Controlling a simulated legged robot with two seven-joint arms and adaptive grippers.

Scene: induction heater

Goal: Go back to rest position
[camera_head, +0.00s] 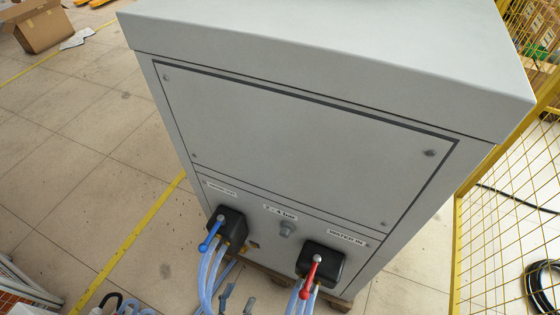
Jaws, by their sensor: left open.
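A grey induction heater cabinet (300,140) fills the middle of the view. Low on its front are two black valve blocks. The left one has a blue lever (211,233), and the right one has a red lever (311,275). Both levers point downward at a slant. My left gripper (238,300) shows only as two grey fingertips at the bottom edge, between the two levers. The fingertips are apart with nothing between them, and they look clear of both levers. The rest of that gripper is cut off by the frame. My right gripper is not in view.
A cardboard box (42,25) lies far left. The tiled floor on the left is mostly free.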

